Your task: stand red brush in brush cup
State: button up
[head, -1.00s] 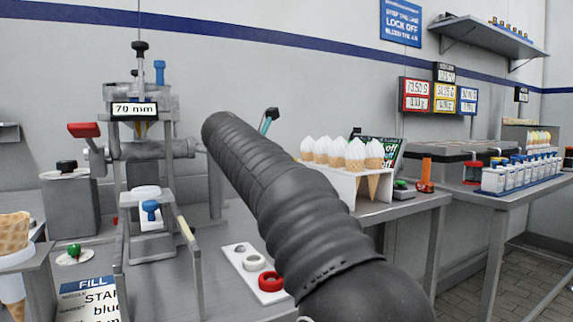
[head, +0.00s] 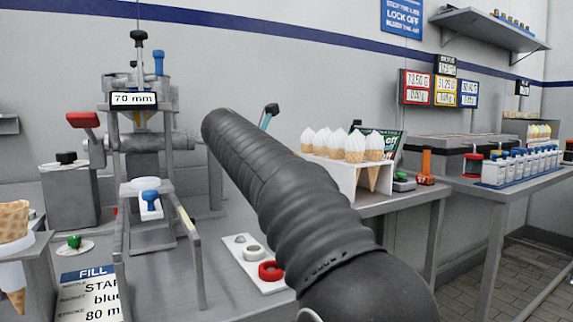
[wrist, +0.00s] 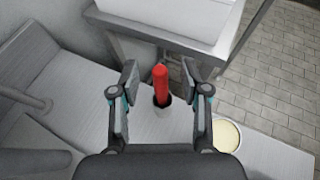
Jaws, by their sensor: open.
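In the wrist view, the red brush (wrist: 161,83) stands upright, or nearly so, between the two fingers of my gripper (wrist: 159,72). The fingers are apart, with a visible gap on each side of the brush. In the head view, my dark arm hides the brush and the cup; only a black and teal part of my gripper shows past the arm.
In the wrist view, a round cream-coloured tub (wrist: 227,134) stands right of the cup, near the bench edge. In the head view, a white cone rack (head: 343,175) stands behind my arm. A press (head: 145,150) is at left, and a button panel (head: 262,264) lies between.

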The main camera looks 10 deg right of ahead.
jog(key=shift+a, duration=0.1)
jog(key=v, duration=0.7)
jog(key=shift+s, duration=0.2)
jog(key=shift+a+r, duration=0.1)
dwell(0.3)
